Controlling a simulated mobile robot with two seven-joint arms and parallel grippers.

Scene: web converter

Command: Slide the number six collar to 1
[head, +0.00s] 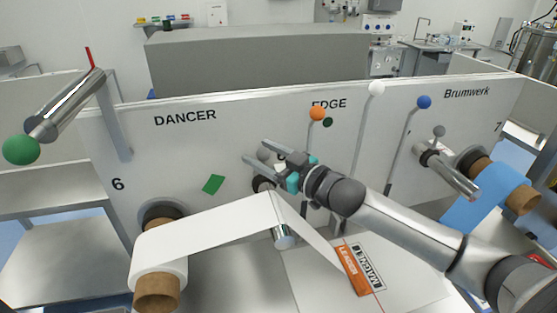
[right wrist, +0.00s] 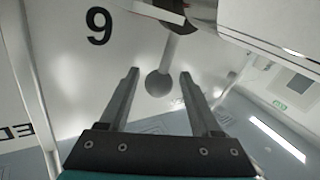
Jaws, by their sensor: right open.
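I cannot tell which part is the collar. My right gripper (head: 256,152) is in front of the panel, below the EDGE label. It is open, and nothing touches its fingers. In the right wrist view, a grey ball on a stem (right wrist: 158,84) shows between the fingertips (right wrist: 159,76), beyond them; a numeral (right wrist: 98,25) is printed nearby. My left gripper is not in view.
The white web (head: 215,226) runs from the roll over a steel roller (head: 283,237) below my right gripper. Levers with an orange ball (head: 317,114), a white ball (head: 376,88) and a blue ball (head: 424,102) stand nearby. A green ball (head: 20,150) ends a steel cylinder at left.

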